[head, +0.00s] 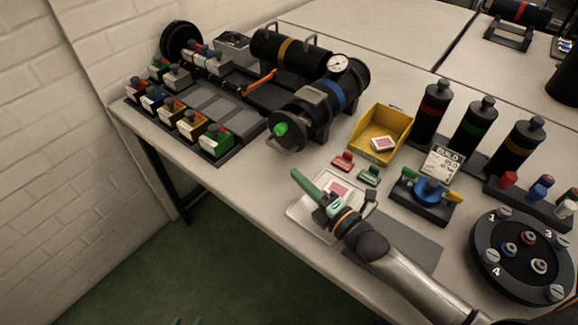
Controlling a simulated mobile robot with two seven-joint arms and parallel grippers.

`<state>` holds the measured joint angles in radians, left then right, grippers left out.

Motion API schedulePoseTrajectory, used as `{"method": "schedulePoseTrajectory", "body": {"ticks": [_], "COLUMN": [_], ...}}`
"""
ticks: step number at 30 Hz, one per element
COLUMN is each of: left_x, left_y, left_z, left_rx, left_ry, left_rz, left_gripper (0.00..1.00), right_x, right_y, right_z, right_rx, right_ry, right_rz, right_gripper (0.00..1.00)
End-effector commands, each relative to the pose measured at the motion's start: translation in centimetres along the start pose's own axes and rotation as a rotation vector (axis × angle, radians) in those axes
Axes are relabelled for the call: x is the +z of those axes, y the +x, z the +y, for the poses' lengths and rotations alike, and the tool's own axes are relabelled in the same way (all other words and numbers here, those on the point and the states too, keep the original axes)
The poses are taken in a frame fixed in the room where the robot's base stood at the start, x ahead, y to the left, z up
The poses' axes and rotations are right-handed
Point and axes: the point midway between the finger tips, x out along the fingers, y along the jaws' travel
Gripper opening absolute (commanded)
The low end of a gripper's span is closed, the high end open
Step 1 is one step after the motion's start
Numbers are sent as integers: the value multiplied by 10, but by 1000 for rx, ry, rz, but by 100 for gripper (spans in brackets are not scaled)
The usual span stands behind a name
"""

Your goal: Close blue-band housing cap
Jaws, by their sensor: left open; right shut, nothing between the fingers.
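The blue-band housing (312,110) is a black cylinder lying on its cradle, with a blue band (343,92) and a pressure gauge (338,63) on top. Its round black cap (285,142) with a bright green knob is at its near left end. I cannot tell if the cap is fully seated. My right gripper (298,176) is shut and empty, its green fingers over a white tray, in front of the housing and apart from the cap. My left gripper (190,321) shows only teal fingertips at the bottom edge, open and off the table.
A yellow-band cylinder (285,48) lies behind, with an orange-handled tool near it. Several coloured blocks stand in a rack (200,148) at left. A yellow bin (380,134), upright black bottles and a round black plate (522,258) stand at right. The white tray (306,219) lies in front.

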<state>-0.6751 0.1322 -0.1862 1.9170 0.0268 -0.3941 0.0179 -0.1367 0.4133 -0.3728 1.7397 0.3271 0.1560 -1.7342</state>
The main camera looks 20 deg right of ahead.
Motion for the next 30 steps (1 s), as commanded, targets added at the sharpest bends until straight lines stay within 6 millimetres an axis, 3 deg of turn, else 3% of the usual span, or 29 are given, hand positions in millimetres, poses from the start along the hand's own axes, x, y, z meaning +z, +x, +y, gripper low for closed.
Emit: {"method": "schedulePoseTrajectory", "body": {"ticks": [13,24,30], "left_x": [-5,-7,-8], "left_y": [-7,-10,-11], "left_z": [0,0,0], "left_rx": [-2,-3,-3], "left_ry": [0,-1,-1], "left_rz": [-5,-7,-7], "left_gripper": [50,50,50], "right_x": [-35,-37,-36], "right_y": [-19,-30,-17], "right_z": [20,36,36], "right_rx": [-72,-94,-91], "right_ry": [222,370,376], "right_rz": [51,-2,-5], "right_gripper": [0,0,0]}}
